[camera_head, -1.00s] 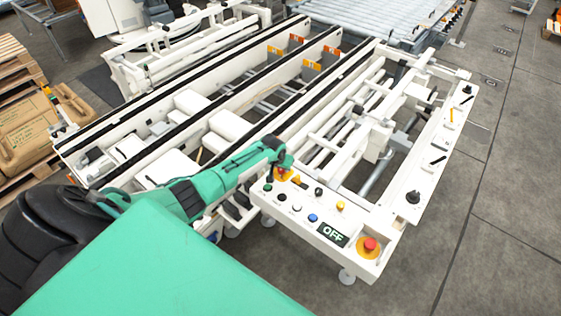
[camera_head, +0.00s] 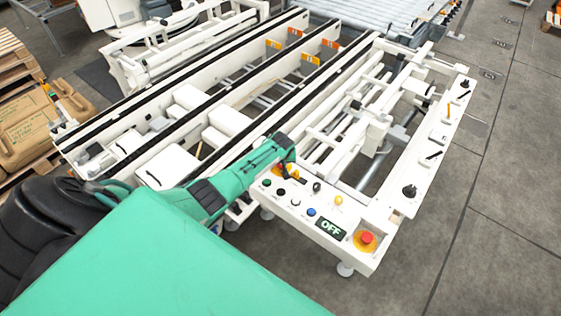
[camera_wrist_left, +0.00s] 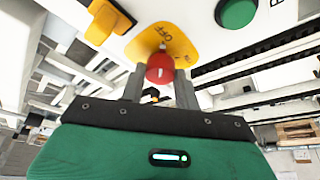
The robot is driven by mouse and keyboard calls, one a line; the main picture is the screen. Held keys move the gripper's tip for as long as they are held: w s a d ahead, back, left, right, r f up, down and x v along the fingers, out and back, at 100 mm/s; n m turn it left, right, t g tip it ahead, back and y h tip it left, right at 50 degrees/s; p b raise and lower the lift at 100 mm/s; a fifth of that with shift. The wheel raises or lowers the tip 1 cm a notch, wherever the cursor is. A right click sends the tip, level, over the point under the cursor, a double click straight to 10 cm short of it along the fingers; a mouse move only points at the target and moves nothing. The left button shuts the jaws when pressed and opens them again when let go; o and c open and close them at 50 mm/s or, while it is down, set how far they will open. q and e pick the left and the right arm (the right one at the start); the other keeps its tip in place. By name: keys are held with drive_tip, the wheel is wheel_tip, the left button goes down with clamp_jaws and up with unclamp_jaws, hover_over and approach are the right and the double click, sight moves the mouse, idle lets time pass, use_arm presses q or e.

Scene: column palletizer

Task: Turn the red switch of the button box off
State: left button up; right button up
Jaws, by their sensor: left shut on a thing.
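The button box (camera_head: 284,207) is a white panel at the near end of the conveyor frame. Its red switch (camera_wrist_left: 160,68), with a white mark, sits on a yellow plate (camera_wrist_left: 166,42) lettered OFF in the left wrist view. My left gripper (camera_wrist_left: 160,80) has a finger on each side of the red switch and is shut on it. In the head view my left gripper (camera_head: 284,166) is at the far left corner of the panel and largely covers the switch. The display (camera_head: 331,228) reads OFF. My right gripper is not in view.
Black, white, blue and yellow buttons and a red emergency stop (camera_head: 367,238) lie along the panel. A green button (camera_wrist_left: 237,12) and an orange-yellow handle (camera_wrist_left: 103,22) flank the switch.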

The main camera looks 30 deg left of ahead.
use_arm(q)
drive_tip(key=shift+w, duration=0.1)
drive_tip(key=o, duration=1)
drive_tip(key=shift+s+d+r, duration=0.1)
drive_tip(key=shift+s+r, duration=0.1)
drive_tip(key=shift+r, duration=0.25)
drive_tip(key=b+v, duration=0.1)
drive_tip(key=v, duration=1.2)
